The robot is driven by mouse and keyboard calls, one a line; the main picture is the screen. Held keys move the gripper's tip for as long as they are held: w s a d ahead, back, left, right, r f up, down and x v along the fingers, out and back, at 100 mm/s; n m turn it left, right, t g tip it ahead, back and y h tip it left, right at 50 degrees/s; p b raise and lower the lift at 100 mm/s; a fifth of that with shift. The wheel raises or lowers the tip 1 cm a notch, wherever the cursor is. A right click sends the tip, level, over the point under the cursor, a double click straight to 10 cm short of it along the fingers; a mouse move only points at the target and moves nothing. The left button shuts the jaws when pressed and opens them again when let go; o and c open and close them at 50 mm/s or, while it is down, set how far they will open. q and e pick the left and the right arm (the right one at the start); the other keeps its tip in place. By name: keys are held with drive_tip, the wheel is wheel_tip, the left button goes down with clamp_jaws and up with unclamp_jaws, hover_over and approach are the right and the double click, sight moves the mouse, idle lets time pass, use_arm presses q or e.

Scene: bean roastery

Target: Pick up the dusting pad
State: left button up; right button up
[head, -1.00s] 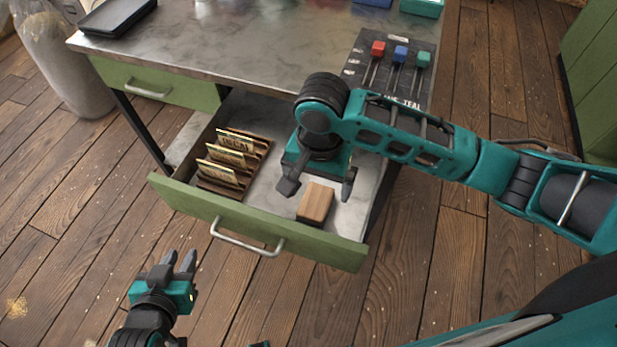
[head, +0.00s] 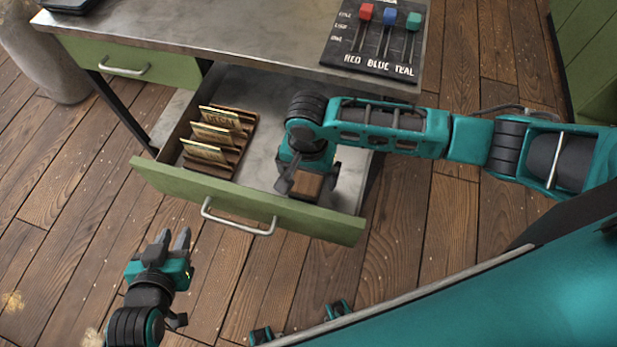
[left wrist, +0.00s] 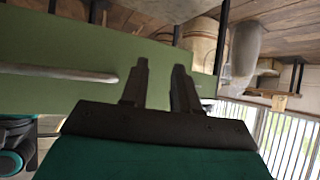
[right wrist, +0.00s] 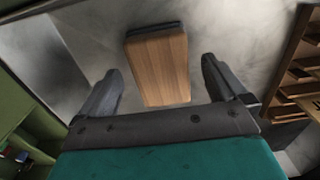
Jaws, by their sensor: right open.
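The dusting pad (head: 307,186) is a wooden block with a dark underside, lying in the open drawer near its front right. It also shows in the right wrist view (right wrist: 158,66), lying on the drawer floor between and beyond the fingertips. My right gripper (head: 305,186) is open and points down over the pad, with a finger on either side; it also shows in the right wrist view (right wrist: 165,90). Contact with the pad is not visible. My left gripper (head: 175,240) is empty in front of the drawer, with its fingers apart; it also shows in the left wrist view (left wrist: 160,80).
The green-fronted drawer (head: 240,204) stands pulled out under the metal-topped bench (head: 230,45). A wooden rack with several cards (head: 217,140) sits in the drawer's left part. A slider board (head: 370,45) lies on the bench above.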

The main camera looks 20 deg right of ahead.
drive_tip(key=shift+f, duration=0.9)
drive_tip(key=shift+c, duration=0.3)
drive_tip(key=c, duration=1.1)
